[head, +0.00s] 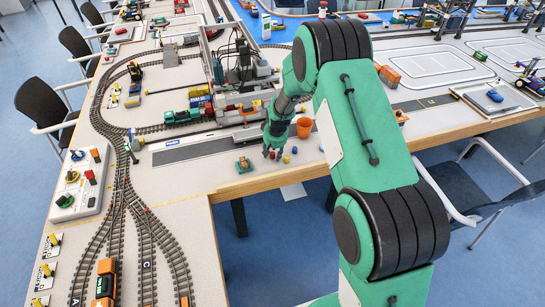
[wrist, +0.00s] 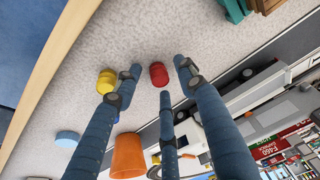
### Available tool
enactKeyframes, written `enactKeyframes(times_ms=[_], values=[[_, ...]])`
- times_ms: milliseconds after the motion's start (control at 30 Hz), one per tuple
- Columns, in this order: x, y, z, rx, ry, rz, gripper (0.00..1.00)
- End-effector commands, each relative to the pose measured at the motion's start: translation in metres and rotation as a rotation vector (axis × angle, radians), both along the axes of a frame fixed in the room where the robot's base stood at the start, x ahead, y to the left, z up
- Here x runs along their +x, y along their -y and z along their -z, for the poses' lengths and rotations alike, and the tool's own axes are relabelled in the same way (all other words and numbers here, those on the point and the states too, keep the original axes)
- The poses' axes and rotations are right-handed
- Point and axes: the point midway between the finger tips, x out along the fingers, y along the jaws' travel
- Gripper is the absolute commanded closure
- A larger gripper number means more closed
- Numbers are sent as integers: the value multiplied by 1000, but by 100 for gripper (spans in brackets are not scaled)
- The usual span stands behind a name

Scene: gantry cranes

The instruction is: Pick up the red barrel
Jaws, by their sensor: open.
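The red barrel (wrist: 159,74) stands on the pale tabletop in the wrist view, between the spread fingers of my gripper (wrist: 160,78). The fingers are blue, open and apart from the barrel, with one to its left, one to its right and one below it in the picture. In the head view my gripper (head: 275,149) hangs low over the table's near edge. The barrel is too small there to make out surely among small coloured pieces beside the fingers.
A yellow barrel (wrist: 107,81) stands just left of the left finger. An orange cup (wrist: 128,157) and a pale blue disc (wrist: 67,139) are lower in the wrist view. The crane (head: 235,75) stands behind.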

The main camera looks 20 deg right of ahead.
Motion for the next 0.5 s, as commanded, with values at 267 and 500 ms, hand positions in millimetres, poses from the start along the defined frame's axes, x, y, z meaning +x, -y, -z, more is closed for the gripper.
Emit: enactKeyframes(times_ms=[267,500], values=[[0,0,-1,0,0,0,60],[0,0,-1,0,0,0,75]])
